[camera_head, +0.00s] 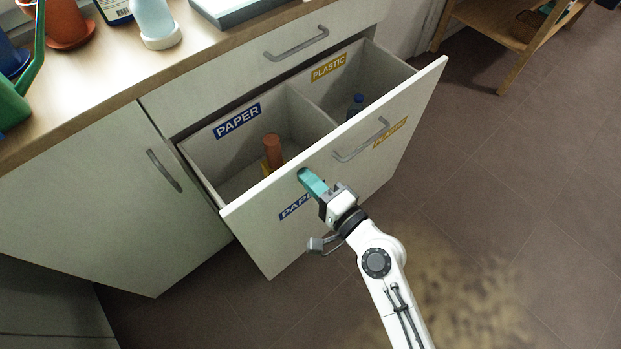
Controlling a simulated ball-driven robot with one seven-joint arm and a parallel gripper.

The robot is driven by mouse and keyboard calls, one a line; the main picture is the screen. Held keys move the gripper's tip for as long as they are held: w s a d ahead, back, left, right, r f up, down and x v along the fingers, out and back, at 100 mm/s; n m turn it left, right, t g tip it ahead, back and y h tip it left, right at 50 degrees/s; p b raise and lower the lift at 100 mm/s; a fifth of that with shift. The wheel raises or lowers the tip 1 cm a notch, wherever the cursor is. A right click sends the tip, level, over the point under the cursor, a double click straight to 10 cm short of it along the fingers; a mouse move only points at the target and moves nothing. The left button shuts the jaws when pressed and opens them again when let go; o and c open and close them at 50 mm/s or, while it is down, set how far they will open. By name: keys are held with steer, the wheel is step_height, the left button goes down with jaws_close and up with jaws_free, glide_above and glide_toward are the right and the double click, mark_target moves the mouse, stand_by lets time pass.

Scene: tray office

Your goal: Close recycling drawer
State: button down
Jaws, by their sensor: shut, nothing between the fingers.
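The recycling drawer (367,176) is pulled well out of the white cabinet. It has a paper compartment on the left and a plastic compartment on the right. A grey handle (361,147) is on its front panel. An orange cylinder (272,148) and a yellow item (266,167) are in the paper side; a blue bottle (355,106) is in the plastic side. My gripper (303,175) is shut and empty, with its teal fingers at the upper front panel, left of the handle. I cannot tell whether they touch it. The arm partly covers the front's paper label (296,205).
Above is a shut drawer with a grey handle (297,44). A shut cabinet door (120,195) is at left. The wooden countertop (110,62) holds pots, bottles and a tray. A wooden shelf (510,40) stands at upper right. The brown floor at right is clear.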

steer(key=shift+w+a, duration=0.1)
steer(key=b+x, duration=0.2)
steer(key=x, duration=2.1)
steer(key=shift+b, duration=0.4)
steer(key=shift+w+r, duration=0.1)
steer(key=shift+r, duration=0.1)
